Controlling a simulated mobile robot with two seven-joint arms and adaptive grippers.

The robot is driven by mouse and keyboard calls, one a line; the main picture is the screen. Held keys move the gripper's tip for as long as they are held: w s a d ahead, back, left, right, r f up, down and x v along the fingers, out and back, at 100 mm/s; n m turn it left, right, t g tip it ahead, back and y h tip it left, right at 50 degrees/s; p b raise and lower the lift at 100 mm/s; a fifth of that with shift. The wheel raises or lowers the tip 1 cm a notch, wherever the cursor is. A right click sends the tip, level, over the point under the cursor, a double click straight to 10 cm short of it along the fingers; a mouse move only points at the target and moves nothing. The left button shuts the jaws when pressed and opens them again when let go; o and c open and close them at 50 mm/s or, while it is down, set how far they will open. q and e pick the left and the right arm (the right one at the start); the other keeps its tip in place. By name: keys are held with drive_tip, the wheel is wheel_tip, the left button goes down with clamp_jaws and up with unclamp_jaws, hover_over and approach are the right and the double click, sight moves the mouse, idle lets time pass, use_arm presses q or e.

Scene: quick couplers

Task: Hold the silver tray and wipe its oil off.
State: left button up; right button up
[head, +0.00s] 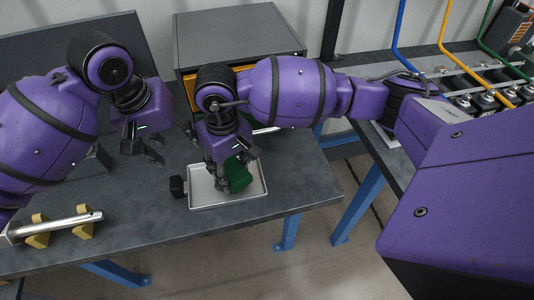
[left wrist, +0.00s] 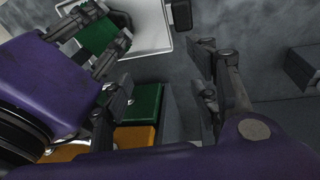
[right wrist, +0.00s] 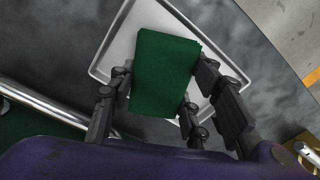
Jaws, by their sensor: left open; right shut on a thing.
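The silver tray (head: 258,192) lies on the dark table in the head view, with a black grip (head: 178,187) at its left side. My right gripper (right wrist: 165,82) is shut on a green cloth (right wrist: 165,75), held over the tray (right wrist: 122,50); whether cloth and tray touch is unclear. The cloth also shows in the head view (head: 238,175). My left gripper (head: 150,152) is open and empty, behind and left of the black grip, apart from it. In the left wrist view, the black grip (left wrist: 181,14) shows beyond its open fingers (left wrist: 160,78). I cannot make out oil on the tray.
A grey cabinet (head: 240,38) with a yellow front stands at the back. A silver bar (head: 65,222) rests on yellow blocks at the front left. A second table (head: 470,85) with hoses and couplers stands right, past a gap. The table in front of the tray is clear.

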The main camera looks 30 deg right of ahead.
sight(177, 182)
use_arm(q)
drive_tip(key=a+f, duration=0.1)
drive_tip(key=f, duration=0.2)
drive_tip(key=s+a+f+y, duration=0.1)
drive_tip(key=f, duration=0.3)
drive_tip(key=s+a+f+g+y, duration=0.1)
drive_tip(key=f, duration=0.3)
drive_tip(key=shift+s+f, duration=0.15)
drive_tip(key=shift+f, duration=0.05)
drive_tip(key=shift+c, duration=0.3)
clamp_jaws()
idle(0.9)
drive_tip(key=shift+o, duration=0.3)
unclamp_jaws()
